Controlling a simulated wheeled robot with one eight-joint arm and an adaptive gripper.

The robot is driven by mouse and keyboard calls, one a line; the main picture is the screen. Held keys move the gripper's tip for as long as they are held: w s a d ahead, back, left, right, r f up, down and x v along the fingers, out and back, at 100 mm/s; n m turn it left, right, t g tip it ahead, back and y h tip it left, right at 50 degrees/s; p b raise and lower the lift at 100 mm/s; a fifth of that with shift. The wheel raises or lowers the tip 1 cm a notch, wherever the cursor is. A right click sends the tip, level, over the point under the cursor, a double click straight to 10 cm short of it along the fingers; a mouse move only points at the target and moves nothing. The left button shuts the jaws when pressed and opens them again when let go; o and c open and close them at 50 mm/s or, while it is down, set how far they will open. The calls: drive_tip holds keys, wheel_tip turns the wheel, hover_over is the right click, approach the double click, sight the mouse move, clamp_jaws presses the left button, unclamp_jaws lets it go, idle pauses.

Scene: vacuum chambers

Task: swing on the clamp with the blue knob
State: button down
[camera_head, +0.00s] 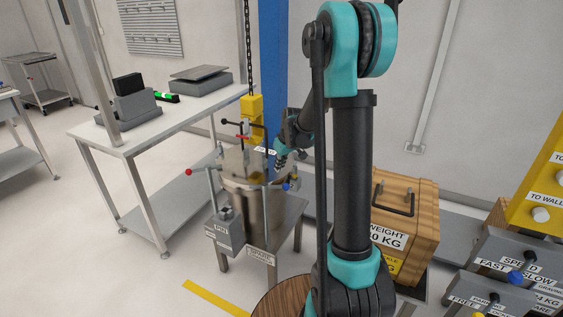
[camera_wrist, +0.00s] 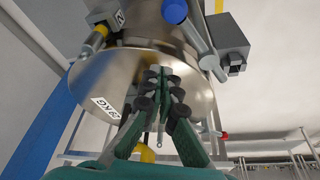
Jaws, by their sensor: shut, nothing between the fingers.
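The clamp's blue knob (camera_head: 286,187) is at the right side of the steel chamber (camera_head: 245,195), low beside the lid edge. In the wrist view, where the scene appears upside down, the blue knob (camera_wrist: 174,11) sits at the top edge on a grey rod (camera_wrist: 203,42). My gripper (camera_head: 280,164) is at the right of the lid, just above the blue knob. In the wrist view my gripper (camera_wrist: 160,72) has its fingers together in front of the lid's rim (camera_wrist: 120,75), with nothing between them. The fingertips look apart from the blue knob.
A yellow hoist block (camera_head: 251,112) hangs on a chain above the lid. A red-knobbed rod (camera_head: 189,172) sticks out left of the chamber. A grey pin box (camera_head: 226,228) is on its front. A wooden weight crate (camera_head: 408,215) stands to the right, a white bench (camera_head: 160,125) behind left.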

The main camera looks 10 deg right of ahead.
sight(283, 186)
drive_tip(key=x, duration=0.4)
drive_tip(key=shift+f, duration=0.15)
drive_tip(key=shift+s+d+f, duration=0.1)
drive_tip(key=shift+s+d, duration=0.35)
drive_tip(key=shift+s, duration=0.45)
drive_tip(key=shift+s+d+f, duration=0.1)
drive_tip(key=shift+s+d, duration=0.35)
drive_tip(key=shift+s, duration=0.4)
drive_tip(key=shift+s+m, duration=0.4)
drive_tip(key=shift+m, duration=0.2)
drive_tip(key=s+m, duration=0.1)
drive_tip(key=s+m+h, duration=0.1)
drive_tip(key=m, duration=0.1)
drive_tip(key=shift+a, duration=0.2)
drive_tip(key=s+m, duration=0.1)
drive_tip(key=a+m+h, duration=0.1)
drive_tip(key=m, duration=0.1)
drive_tip(key=s+m, duration=0.1)
drive_tip(key=shift+s+a+h, duration=0.2)
drive_tip(key=shift+s+h, duration=0.1)
drive_tip(key=shift+h, duration=0.1)
drive_tip(key=shift+s+a+m+h, duration=0.3)
drive_tip(key=shift+s+a+m, duration=0.3)
drive_tip(key=shift+a+m, duration=0.4)
drive_tip(key=shift+s+a+m+h, duration=0.3)
drive_tip(key=shift+s+a+m, duration=0.35)
drive_tip(key=shift+m, duration=0.55)
drive_tip(key=shift+a, duration=0.2)
